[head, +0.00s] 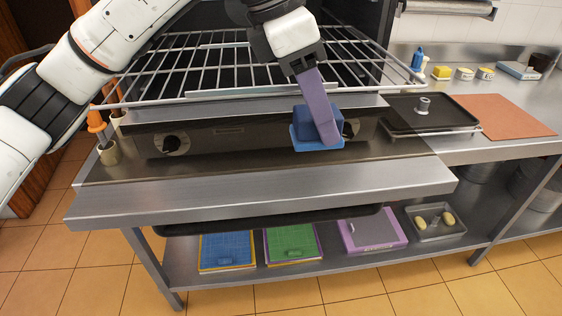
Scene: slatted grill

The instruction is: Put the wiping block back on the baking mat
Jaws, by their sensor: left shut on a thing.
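The wiping block (309,118) is blue, with a wider flat base, and shows at the front panel of the grill, right of centre. My left gripper (326,128) reaches down from above and is shut on the block. Its purple finger covers part of the block's right side. I cannot tell whether the block touches the panel or ledge behind it. The baking mat (514,116) is a flat orange-brown sheet on the counter at the right, apart from the block, with a clear top. My right gripper is not in view.
A wire rack (205,73) spans the grill behind the block. A dark tray (445,115) with a small metal piece lies between grill and mat. A blue bottle (417,60) and small containers stand farther back. Coloured boards (292,246) lie on the lower shelf.

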